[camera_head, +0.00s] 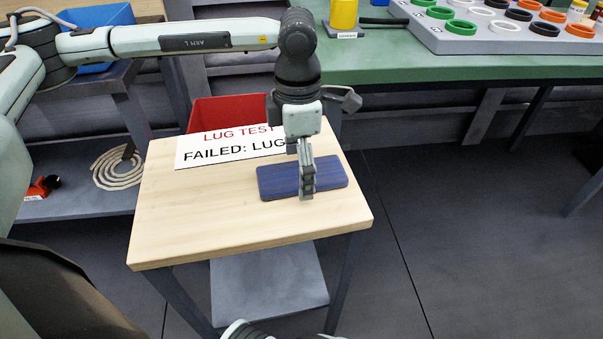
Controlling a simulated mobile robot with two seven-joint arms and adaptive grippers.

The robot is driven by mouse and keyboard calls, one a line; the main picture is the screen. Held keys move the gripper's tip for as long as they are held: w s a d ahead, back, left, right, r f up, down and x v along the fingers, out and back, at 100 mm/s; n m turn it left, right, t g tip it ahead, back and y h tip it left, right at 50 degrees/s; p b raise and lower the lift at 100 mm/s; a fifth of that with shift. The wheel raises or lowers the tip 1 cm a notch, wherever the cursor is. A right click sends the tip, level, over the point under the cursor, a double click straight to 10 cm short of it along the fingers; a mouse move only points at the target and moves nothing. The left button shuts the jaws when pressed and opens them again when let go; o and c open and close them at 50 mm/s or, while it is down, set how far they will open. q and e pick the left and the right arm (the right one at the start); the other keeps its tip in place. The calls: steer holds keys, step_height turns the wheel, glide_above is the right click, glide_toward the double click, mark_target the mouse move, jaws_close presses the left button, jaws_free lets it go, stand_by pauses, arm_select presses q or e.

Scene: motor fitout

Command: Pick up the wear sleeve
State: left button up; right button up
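A dark blue, flat, rounded oblong piece (275,182) lies on the small wooden-topped table; it looks like the wear sleeve. My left gripper (307,193) points straight down over the right half of this piece. Its fingers are seen edge-on, one behind the other, and cover a strip of the blue piece. I cannot tell whether they touch it or are closed on it. My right gripper is not clearly in view.
The front of the wooden tabletop (230,225) is clear. A green bench (385,62) with a tray of coloured rings (480,42) stands beyond.

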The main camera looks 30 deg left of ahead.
arm_select(q)
steer(key=shift+c, duration=0.3)
steer(key=c, duration=1.2)
steer(key=shift+c, duration=0.2)
